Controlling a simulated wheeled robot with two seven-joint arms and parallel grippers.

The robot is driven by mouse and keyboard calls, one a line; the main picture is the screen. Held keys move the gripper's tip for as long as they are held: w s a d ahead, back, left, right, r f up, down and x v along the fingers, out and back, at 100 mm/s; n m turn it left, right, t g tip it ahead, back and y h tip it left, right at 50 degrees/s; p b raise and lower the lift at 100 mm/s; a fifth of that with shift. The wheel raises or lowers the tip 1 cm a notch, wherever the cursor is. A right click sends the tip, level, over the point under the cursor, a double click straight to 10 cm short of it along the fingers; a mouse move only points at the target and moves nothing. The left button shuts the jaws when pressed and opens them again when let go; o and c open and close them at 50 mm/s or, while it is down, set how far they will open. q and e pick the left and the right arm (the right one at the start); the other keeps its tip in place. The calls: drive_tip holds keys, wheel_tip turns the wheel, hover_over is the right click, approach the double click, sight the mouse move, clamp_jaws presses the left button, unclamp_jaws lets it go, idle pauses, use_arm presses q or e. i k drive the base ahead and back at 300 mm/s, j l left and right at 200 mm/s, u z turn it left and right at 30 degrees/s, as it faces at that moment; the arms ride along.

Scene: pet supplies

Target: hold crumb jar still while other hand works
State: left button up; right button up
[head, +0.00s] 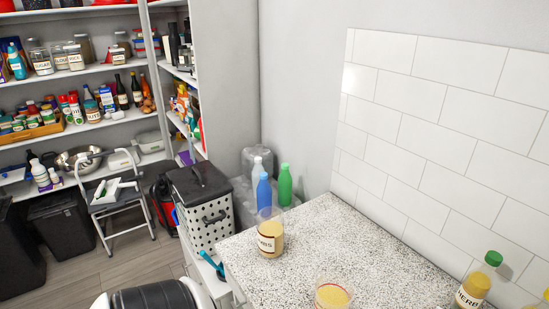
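The crumb jar (268,243) stands upright near the left back edge of the speckled counter (340,235). It is clear, with tan contents and a pale label of which only the end, "MBS", can be read. No gripper touches it in this view. A second clear container (332,295) with tan contents and a reddish ring stands at the front of the counter, cut off by the bottom edge.
A herb bottle (474,287) with a green cap stands at the right. A white dotted bin (205,215) with a dark lid stands left of the counter. Blue (263,190) and green bottles (285,186) stand behind. The counter's middle is clear.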

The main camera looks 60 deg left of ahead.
sight(270, 221)
drive_tip(key=k, duration=0.65)
drive_tip(key=u, duration=1.25)
drive_tip(key=i+u, duration=0.1)
drive_tip(key=u, duration=0.2)
drive_tip(key=i+l, duration=0.1)
drive_tip(key=i, duration=0.35)
drive_tip(key=i+l, duration=0.1)
drive_tip(key=i, duration=0.3)
